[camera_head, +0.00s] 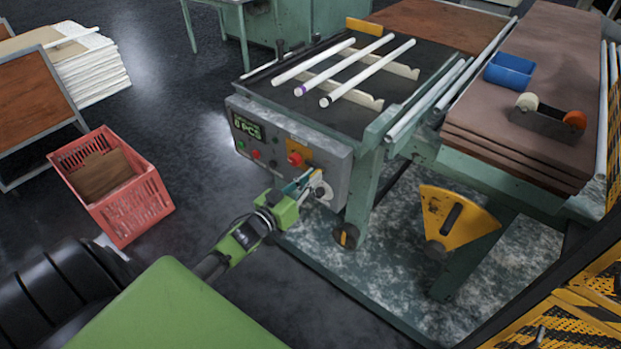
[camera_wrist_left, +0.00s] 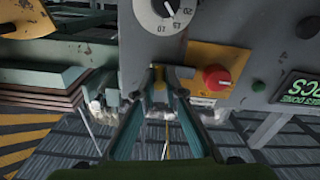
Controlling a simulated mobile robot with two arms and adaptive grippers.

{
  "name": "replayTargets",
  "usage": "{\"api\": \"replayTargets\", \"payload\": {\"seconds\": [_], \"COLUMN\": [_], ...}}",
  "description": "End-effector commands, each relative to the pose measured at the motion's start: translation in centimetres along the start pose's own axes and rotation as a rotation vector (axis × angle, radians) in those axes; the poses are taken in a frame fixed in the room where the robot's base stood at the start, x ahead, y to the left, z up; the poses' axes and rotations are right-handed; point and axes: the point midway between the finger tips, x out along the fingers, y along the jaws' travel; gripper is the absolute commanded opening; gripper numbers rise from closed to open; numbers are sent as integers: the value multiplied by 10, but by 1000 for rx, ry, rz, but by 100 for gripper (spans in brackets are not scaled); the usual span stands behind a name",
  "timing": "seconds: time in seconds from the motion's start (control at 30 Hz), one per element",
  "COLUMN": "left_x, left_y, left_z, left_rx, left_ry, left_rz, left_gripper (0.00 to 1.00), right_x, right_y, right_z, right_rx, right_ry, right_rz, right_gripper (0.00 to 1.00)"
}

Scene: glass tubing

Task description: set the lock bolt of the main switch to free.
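The grey control panel (camera_head: 335,165) of the machine carries a red knob (camera_head: 295,158) on a yellow plate (camera_head: 303,147), which I take for the main switch. In the left wrist view the red knob (camera_wrist_left: 216,78) and yellow plate (camera_wrist_left: 235,60) are right of my fingers. My left gripper (camera_head: 308,183) is at the panel's lower front, just below the plate. My right gripper is not in view.
A numbered dial (camera_wrist_left: 168,10) is close beyond my fingertips. A lit display (camera_head: 248,126) and small buttons are on the panel's left. Glass tubes (camera_head: 342,68) lie on the machine top. A red crate (camera_head: 150,205) stands on the floor at left.

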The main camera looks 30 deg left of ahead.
Motion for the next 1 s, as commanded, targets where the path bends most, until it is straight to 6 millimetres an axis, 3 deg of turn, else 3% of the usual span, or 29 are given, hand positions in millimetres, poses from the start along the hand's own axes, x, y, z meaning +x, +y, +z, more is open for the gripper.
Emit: {"api": "replayTargets", "payload": {"seconds": [0.3, 0.57, 0.6, 0.67, 1.0], "left_x": [0, 0, 0, 0, -1], "left_y": [36, 38, 38, 38, 38], "left_z": [5, 8, 8, 8, 8], "left_rx": [-4, 0, 0, 0, 0], "left_ry": [0, 0, 0, 0, 0], "left_rz": [0, 0, 0, 0, 0], "left_gripper": [0, 0, 13, 28, 28], "right_x": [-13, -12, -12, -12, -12], "right_y": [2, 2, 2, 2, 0], "right_z": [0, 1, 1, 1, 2], "right_rx": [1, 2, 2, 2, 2], "right_ry": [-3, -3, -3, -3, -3], "right_rz": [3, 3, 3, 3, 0], "right_gripper": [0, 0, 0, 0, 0]}}
